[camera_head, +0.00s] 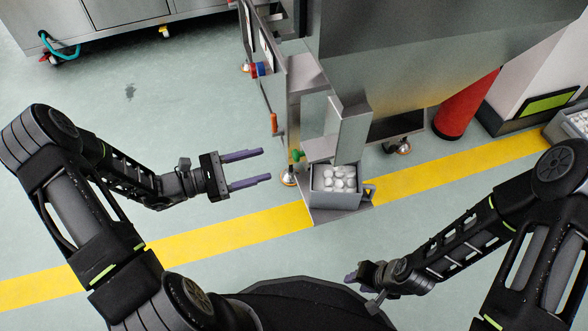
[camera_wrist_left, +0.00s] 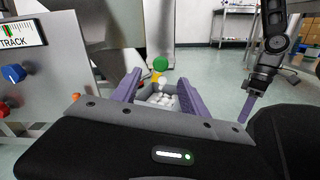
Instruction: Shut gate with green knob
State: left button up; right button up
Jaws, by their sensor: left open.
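The round green knob (camera_head: 298,156) sits on the left side of the metal chute, above a grey bin of white caps (camera_head: 337,200). The metal gate plate (camera_head: 319,149) seems to be beside it; its exact position is hard to tell. My left gripper (camera_head: 265,166) is open and empty, its purple fingers pointing right, a short way left of the knob. In the left wrist view the green knob (camera_wrist_left: 160,63) appears beyond the fingertips, roughly between them, with the caps below. My right gripper (camera_head: 354,276) is low, in front of the bin, its jaws unclear.
A control panel (camera_wrist_left: 20,65) with a blue knob (camera_wrist_left: 13,73) stands left of the chute. An orange handle (camera_head: 274,124) is on the machine. A red cylinder (camera_head: 466,105) stands at right. Floor around my left gripper is clear.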

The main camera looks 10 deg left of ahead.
aim_at(293, 156)
pick_arm(q)
jog(key=shift+d, duration=0.1)
jog(key=b+x, duration=0.2)
jog(key=x, duration=0.4)
jog(key=shift+d, duration=0.25)
jog(key=shift+w+d, duration=0.4)
jog(key=shift+d, duration=0.1)
grip_shut()
dwell(1.1)
